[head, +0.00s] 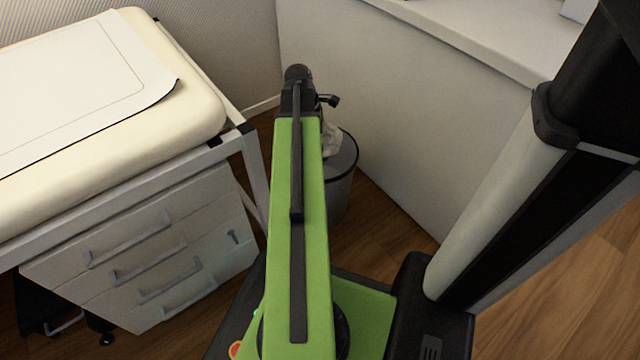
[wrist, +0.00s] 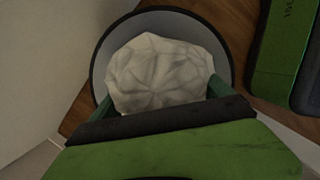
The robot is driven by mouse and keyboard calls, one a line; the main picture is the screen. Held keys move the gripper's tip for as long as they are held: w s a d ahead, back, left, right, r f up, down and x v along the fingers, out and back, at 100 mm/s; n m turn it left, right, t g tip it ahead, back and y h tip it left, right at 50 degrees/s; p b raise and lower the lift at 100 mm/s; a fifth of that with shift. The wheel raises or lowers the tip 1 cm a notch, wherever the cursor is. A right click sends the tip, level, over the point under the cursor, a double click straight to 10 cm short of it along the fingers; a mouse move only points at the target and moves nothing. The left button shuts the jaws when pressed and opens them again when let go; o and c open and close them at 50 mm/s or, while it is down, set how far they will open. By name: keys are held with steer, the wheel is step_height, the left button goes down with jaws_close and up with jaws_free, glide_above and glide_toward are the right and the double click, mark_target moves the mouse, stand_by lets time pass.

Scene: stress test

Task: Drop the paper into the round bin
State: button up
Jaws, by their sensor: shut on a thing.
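A crumpled white paper ball (wrist: 162,65) is held between the fingers of my gripper (wrist: 160,95) in the wrist view. The round grey bin (wrist: 222,32) shows behind and around the paper, with its dark rim circling it. In the head view the bin (head: 342,190) stands on the floor beyond my green arm. A part of the paper (head: 331,138) shows beside the arm, over the bin's opening. The arm hides the gripper fingers and the bin's left side there. The gap between paper and bin cannot be judged exactly.
A cream padded couch (head: 205,115) with a white sheet stands at the left. A white drawer cabinet (head: 150,250) is under it. A pale wall panel (head: 400,120) rises behind the bin. Wooden floor (head: 550,270) is clear at the right.

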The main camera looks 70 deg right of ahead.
steer(key=shift+f+b, duration=0.4)
steer(key=shift+f, duration=0.5)
steer(key=shift+r, duration=0.1)
steer(key=o, duration=1.3)
steer(key=shift+r, duration=0.15)
steer(key=p+v, duration=1.7)
steer(key=shift+w, duration=0.1)
